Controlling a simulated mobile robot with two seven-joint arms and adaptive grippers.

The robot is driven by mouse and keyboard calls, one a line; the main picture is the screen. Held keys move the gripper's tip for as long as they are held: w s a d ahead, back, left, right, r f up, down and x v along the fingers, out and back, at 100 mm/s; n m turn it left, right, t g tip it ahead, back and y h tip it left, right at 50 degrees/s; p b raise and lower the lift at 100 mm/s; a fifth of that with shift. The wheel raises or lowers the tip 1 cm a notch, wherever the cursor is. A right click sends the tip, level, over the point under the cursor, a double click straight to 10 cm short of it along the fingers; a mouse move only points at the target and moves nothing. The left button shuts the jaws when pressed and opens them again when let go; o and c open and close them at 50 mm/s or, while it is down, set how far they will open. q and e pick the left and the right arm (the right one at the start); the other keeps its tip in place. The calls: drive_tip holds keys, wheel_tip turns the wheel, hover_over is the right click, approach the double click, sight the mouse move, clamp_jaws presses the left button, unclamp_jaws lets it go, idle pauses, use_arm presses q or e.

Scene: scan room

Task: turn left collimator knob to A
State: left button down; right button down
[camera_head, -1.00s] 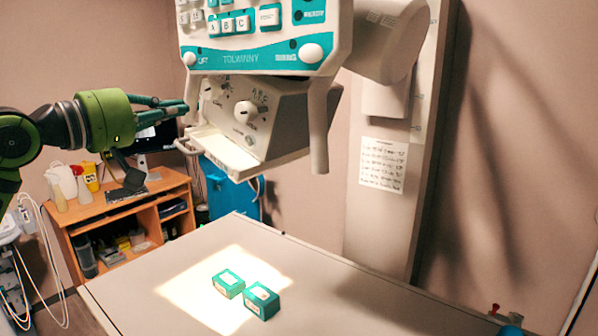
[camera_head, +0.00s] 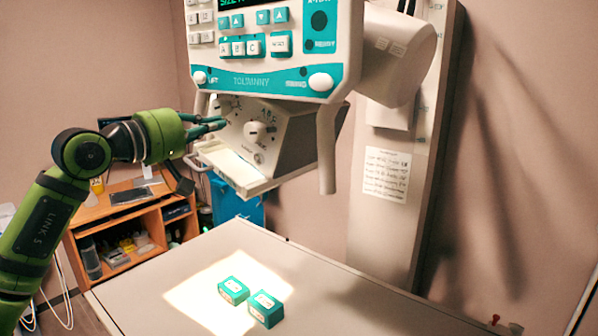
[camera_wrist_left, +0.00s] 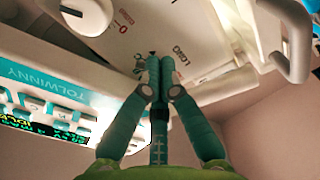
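The collimator box (camera_head: 292,140) hangs under the console, with its sloped knob face to the left. A white knob (camera_head: 258,132) with letters above it stands on the right of that face; a white knob also shows at the top left of the left wrist view (camera_wrist_left: 86,14). The left collimator knob is not clear in either view; my fingers cover the left part of the face. My left gripper (camera_head: 222,122) is at that left part. In the left wrist view its green fingers (camera_wrist_left: 160,66) are together, tips close to the printed panel. I cannot tell whether they touch a knob.
The console (camera_head: 265,80) is just above my gripper. A pale ledge (camera_head: 232,168) and a curved handle (camera_head: 196,163) are just below it. Two green boxes (camera_head: 234,289) lie on the table (camera_head: 345,305). A wooden desk (camera_head: 125,210) stands behind at left.

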use_arm(q)
drive_tip(key=shift+w+a+r+p, duration=0.15)
drive_tip(key=shift+a+r+p, duration=0.1)
drive_tip(key=shift+r+p, duration=0.35)
idle(0.7)
drive_tip(key=shift+d+r+b, duration=0.1)
drive_tip(key=shift+r+b, duration=0.1)
drive_tip(key=shift+b, duration=0.25)
drive_tip(key=shift+r, duration=0.15)
drive_tip(key=shift+d+r, duration=0.15)
drive_tip(key=shift+r, duration=0.15)
idle(0.3)
drive_tip(key=shift+s+d+f, duration=0.15)
drive_tip(key=shift+s+d, duration=0.05)
